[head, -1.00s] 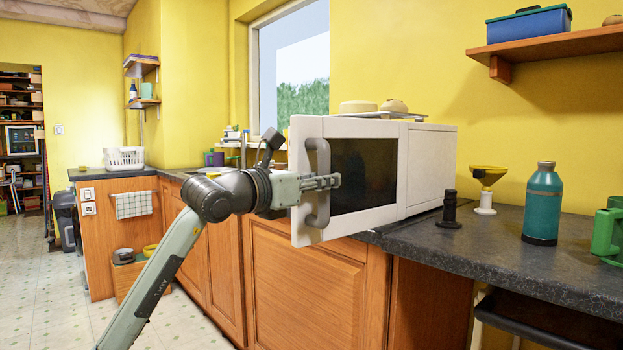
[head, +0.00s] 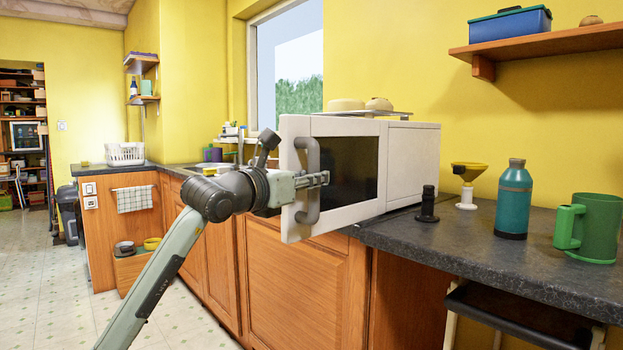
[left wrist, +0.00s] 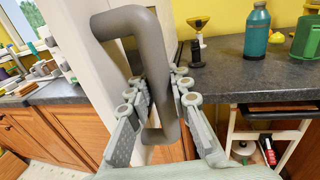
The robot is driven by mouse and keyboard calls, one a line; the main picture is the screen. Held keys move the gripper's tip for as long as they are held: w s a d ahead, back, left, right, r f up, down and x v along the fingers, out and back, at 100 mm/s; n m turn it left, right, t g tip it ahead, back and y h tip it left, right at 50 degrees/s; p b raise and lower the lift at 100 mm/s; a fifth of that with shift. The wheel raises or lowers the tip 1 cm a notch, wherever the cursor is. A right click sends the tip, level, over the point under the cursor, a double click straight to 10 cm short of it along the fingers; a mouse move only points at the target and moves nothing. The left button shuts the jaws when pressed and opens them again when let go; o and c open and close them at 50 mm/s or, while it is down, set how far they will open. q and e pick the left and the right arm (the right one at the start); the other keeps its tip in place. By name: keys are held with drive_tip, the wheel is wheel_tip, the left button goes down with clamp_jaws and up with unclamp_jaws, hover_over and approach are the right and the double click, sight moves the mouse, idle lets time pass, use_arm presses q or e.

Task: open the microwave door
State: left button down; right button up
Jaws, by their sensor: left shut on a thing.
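The white microwave (head: 413,165) stands on the dark counter. Its door, with a dark window (head: 354,168), reaches out past the counter's front edge on the left. I cannot tell exactly how far the door stands from the body. A grey upright bar handle (head: 313,205) is on the door's left part and shows large in the left wrist view (left wrist: 158,75). My left gripper (head: 318,180) is shut on the handle. In the left wrist view its fingers (left wrist: 160,108) sit on both sides of the bar. My right gripper is not in view.
A dark cylinder (head: 427,207), a yellow funnel (head: 468,172), a teal bottle (head: 513,200) and a green mug (head: 597,228) stand on the counter (head: 470,250) right of the microwave. Pale dishes (head: 347,104) rest on top of it. The floor (head: 70,300) at left is clear.

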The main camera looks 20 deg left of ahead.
use_arm(q)
drive_tip(key=c, duration=1.8)
unclamp_jaws()
drive_tip(key=shift+o, duration=0.8)
drive_tip(key=shift+s, duration=0.1)
drive_tip(key=v, duration=1.2)
